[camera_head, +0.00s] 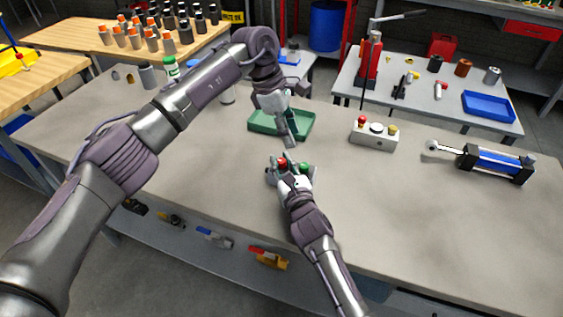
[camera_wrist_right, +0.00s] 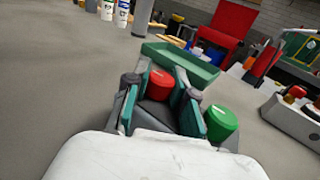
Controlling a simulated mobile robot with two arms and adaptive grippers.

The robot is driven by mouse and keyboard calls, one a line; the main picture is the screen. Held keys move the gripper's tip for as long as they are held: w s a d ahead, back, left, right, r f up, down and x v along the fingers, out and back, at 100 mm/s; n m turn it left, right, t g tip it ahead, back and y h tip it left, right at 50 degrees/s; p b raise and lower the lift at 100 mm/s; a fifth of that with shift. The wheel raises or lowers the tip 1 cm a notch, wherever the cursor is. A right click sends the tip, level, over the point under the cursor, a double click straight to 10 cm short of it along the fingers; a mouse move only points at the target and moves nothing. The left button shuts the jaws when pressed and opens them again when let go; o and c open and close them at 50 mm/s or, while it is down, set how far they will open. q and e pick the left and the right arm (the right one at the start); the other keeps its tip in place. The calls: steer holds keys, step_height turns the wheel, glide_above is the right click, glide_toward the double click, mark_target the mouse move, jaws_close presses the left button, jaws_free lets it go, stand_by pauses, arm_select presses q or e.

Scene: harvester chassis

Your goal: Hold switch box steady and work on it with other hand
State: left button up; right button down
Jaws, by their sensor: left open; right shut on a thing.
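The switch box, with a red button and a green button, is on the workbench near the middle of the head view (camera_head: 282,163). In the right wrist view its red button (camera_wrist_right: 160,84) shows between my finger pads and its green button (camera_wrist_right: 220,122) beside the right finger. My right gripper (camera_head: 291,178) is shut on the box; the pads and my wrist hide much of its body. My left gripper (camera_head: 287,130) is open and points down, a little above and behind the box, apart from it in the picture.
A green tray (camera_head: 262,127) lies just behind the box. A pale control box (camera_head: 374,140) with several knobs stands to the right, and a blue cylinder (camera_head: 495,164) lies farther right. Bottles stand at the back left. The bench (camera_head: 430,215) is clear at front right.

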mark_target(304, 165)
arm_select(q)
steer(key=shift+o, duration=0.9)
steer(key=shift+d, duration=0.1)
steer(key=d+r+n+y, duration=0.2)
steer(key=d+n+y, duration=0.2)
steer(key=n, duration=0.2)
steer(key=shift+t, duration=0.3)
steer(key=f, duration=1.1)
steer(key=shift+s+a, duration=0.1)
steer(key=shift+s, duration=0.25)
jaws_close()
